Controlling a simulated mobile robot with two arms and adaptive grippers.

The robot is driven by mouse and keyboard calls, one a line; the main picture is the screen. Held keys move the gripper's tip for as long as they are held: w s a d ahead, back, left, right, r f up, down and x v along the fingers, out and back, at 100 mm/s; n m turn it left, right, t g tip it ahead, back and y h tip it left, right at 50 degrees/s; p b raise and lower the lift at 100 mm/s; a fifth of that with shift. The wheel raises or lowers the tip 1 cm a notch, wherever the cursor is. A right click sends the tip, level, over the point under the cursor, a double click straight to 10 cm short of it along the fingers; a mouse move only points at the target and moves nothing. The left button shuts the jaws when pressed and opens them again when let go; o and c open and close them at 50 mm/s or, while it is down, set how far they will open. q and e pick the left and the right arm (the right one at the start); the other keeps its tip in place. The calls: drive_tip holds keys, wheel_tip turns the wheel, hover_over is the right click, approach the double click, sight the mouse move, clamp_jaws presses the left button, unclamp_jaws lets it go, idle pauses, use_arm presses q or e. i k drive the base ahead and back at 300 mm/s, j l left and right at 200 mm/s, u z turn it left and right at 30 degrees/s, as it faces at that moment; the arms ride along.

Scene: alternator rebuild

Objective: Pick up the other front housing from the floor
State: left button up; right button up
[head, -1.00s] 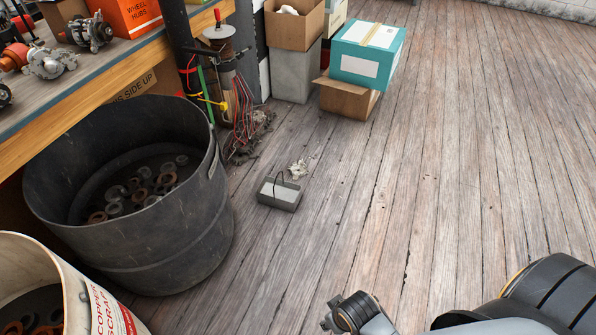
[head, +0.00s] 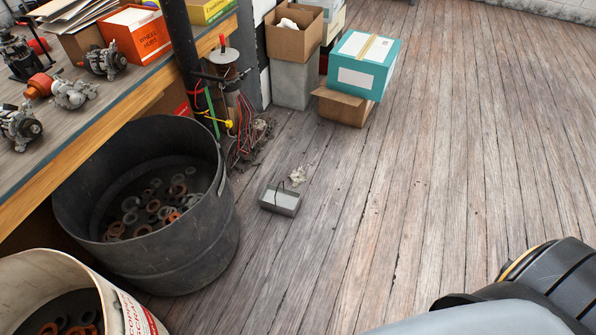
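I cannot make out a front housing on the visible floor. A small grey open tray (head: 280,200) with a thin dark wire-like piece lies on the floorboards in mid-view, and a pale crumpled scrap (head: 298,175) lies just behind it. Metal alternator-like parts sit on the workbench at left: one near the box (head: 105,58), one with a red-orange end (head: 74,93), one at the near left (head: 18,127). Neither gripper shows. Only part of my own arm is in the lower right corner, hiding the floor there.
A black bin (head: 190,250) with rings inside and a white scrap bucket (head: 30,275) stand at left beside the workbench (head: 120,105). Cardboard (head: 342,106) and teal boxes (head: 365,65) stand at the back. Loose wires lie by the post. The floor at right is clear.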

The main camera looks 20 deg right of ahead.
sight(298, 177)
drive_tip(key=i+l, duration=0.2)
drive_tip(key=l, duration=0.15)
drive_tip(key=i+l, duration=0.2)
drive_tip(key=l, duration=0.15)
drive_tip(key=i+l+u, duration=0.1)
drive_tip(key=l, duration=0.3)
drive_tip(key=i+l, duration=0.25)
drive_tip(key=i+l+u, duration=0.1)
drive_tip(key=l, duration=0.4)
drive_tip(key=i, duration=0.05)
